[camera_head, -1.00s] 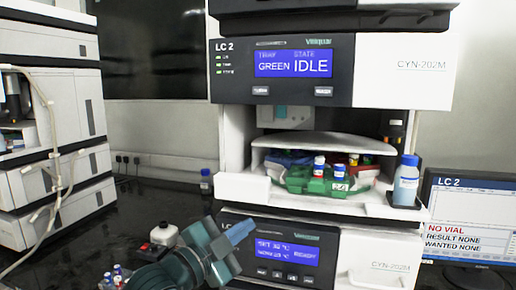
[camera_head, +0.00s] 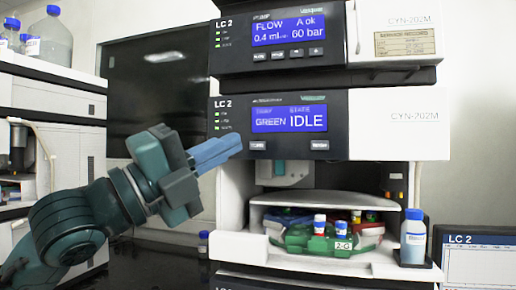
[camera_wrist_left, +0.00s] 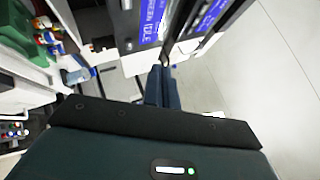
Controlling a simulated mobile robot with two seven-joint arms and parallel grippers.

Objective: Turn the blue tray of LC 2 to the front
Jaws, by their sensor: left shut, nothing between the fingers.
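The LC 2 sampler panel (camera_head: 280,125) has a display (camera_head: 289,119) reading GREEN and IDLE, with a left button (camera_head: 256,146) and a right button (camera_head: 319,145) below it. In the open bay beneath, the green tray (camera_head: 318,244), labelled 2-G, faces front with vials in it. The blue tray (camera_head: 287,213) shows only as a strip behind it on the left. My left gripper (camera_head: 236,143) is shut and empty, its tips close to the left button; contact cannot be told. Its fingers also show in the left wrist view (camera_wrist_left: 161,80). My right gripper is out of view.
A blue-capped bottle (camera_head: 413,238) stands at the bay's right corner. A pump unit (camera_head: 290,40) sits above the sampler panel. A monitor (camera_head: 487,260) is at the lower right. Another white instrument stack (camera_head: 55,100) with bottles on top is at the left.

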